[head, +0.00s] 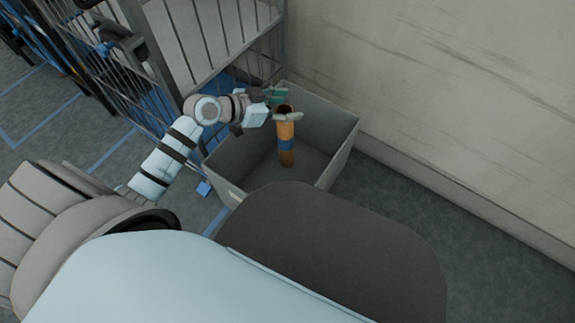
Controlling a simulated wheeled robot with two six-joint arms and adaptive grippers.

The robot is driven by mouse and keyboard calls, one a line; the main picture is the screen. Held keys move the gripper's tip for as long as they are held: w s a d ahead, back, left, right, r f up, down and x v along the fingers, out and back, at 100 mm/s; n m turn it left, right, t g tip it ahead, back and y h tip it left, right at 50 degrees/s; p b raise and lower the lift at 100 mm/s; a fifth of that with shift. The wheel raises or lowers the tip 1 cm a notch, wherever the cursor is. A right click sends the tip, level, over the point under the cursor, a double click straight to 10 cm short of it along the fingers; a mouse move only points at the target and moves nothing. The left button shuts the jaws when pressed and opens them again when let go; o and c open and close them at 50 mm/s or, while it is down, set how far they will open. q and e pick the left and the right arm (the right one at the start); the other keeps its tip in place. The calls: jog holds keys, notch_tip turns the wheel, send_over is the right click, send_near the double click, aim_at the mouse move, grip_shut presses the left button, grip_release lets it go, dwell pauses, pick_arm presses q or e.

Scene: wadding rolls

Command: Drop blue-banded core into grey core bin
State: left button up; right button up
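My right gripper is not in view.
A wire cage trolley (190,45) stands close behind and left of the bin. A pale wall (450,100) runs along the right. Grey floor (480,240) is clear at the right.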

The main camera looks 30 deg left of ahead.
pick_arm(q)
jog(key=v, duration=1.2)
dwell(0.3)
